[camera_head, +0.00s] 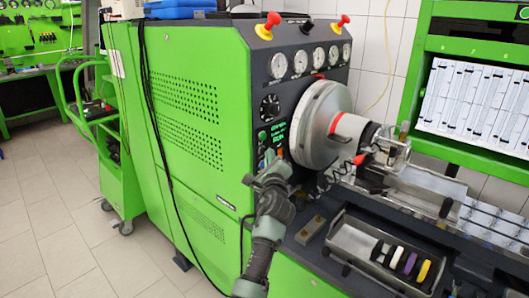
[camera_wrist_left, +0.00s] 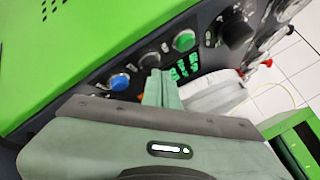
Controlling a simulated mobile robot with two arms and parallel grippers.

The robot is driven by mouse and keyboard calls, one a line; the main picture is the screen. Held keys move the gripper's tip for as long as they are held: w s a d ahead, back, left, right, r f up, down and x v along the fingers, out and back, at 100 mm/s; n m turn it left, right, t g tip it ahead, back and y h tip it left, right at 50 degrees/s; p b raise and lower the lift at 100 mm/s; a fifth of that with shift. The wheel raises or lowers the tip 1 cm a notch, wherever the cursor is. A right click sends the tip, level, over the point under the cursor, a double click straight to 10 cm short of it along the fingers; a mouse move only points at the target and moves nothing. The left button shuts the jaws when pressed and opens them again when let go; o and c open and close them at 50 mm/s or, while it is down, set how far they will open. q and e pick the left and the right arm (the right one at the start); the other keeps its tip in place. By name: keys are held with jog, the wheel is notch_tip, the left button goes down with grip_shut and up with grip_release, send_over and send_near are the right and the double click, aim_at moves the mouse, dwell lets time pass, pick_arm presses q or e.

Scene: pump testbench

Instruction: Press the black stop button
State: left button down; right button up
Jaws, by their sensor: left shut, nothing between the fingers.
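The control panel (camera_head: 283,125) is on the front of the green pump testbench. In the left wrist view a dark round button, seemingly the black stop button (camera_wrist_left: 150,60), sits between a green button (camera_wrist_left: 184,41) and a blue button (camera_wrist_left: 118,82). My left gripper (camera_head: 271,158) is at the lower part of the panel in the head view, its fingers shut and empty. In the left wrist view its fingertips (camera_wrist_left: 160,74) point at the panel just beside the dark button. I cannot tell whether they touch it. My right gripper is not in view.
A large black knob (camera_wrist_left: 236,32) and green display digits (camera_wrist_left: 186,67) are near the buttons. The silver round drum (camera_head: 318,125) sticks out just right of my gripper. Red knobs (camera_head: 272,20) top the bench. A metal tray (camera_head: 362,243) lies lower right.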

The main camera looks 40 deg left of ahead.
pick_arm(q)
jog(key=shift+a, duration=0.4)
dwell(0.6)
jog(key=shift+s+d, duration=0.1)
jog(key=shift+d, duration=0.9)
jog(key=d, duration=0.5)
jog(key=shift+s, duration=0.15)
jog(key=shift+a+f, duration=0.1)
dwell(0.4)
